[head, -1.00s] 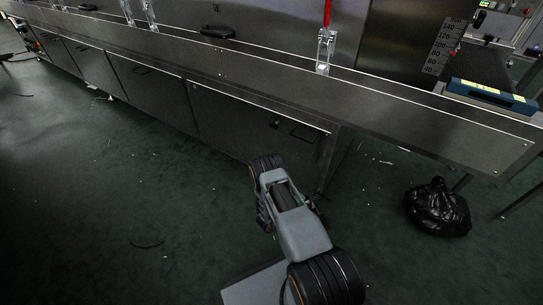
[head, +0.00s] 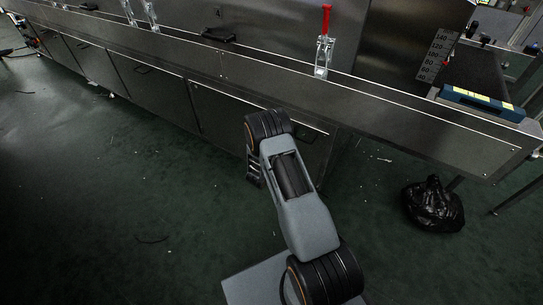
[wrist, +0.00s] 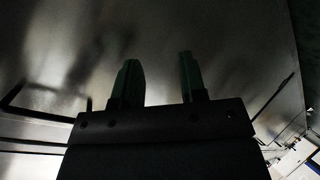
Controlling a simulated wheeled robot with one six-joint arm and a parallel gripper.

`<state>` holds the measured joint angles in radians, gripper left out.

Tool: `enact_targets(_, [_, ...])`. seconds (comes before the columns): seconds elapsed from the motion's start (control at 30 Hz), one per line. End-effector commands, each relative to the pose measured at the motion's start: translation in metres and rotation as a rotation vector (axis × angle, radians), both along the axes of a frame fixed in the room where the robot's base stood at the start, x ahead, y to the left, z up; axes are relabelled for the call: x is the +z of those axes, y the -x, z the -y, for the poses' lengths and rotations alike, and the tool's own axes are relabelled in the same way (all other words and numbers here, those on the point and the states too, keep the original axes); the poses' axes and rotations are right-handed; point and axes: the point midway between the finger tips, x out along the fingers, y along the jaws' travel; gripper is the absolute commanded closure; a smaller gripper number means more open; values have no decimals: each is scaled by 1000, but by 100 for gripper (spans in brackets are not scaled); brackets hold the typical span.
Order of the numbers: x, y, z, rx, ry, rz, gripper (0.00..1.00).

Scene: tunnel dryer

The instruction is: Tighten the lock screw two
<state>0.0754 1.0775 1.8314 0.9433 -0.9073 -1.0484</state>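I cannot pick out lock screw two in either view. A toggle clamp with a red handle (head: 326,20) stands upright on the steel ledge of the dryer in the head view. A dark numbered scale plate (head: 436,56) stands to its right. In the wrist view my gripper (wrist: 159,65) shows two dark green fingers standing apart with nothing between them. A blurred steel surface lies beyond them. In the head view my arm stretches toward the cabinet front, and my gripper is hidden there.
The long steel ledge (head: 400,115) runs across the head view above cabinet doors (head: 153,93). More clamps (head: 149,15) and a black handle (head: 217,36) are at the left. A blue bar (head: 483,102) lies by the conveyor belt. A black bag (head: 434,204) sits on the green floor.

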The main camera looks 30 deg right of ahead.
Motion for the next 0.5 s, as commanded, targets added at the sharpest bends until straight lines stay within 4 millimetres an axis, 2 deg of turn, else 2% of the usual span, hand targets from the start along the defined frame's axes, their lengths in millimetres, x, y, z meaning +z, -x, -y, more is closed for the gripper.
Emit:
enact_targets(0.03, [8,-3,-3,8,-17,7,62])
enact_targets(0.2, [22,-9,-9,29,-63,23,62])
enact_targets(0.5, [30,-12,-14,43,-93,30,62])
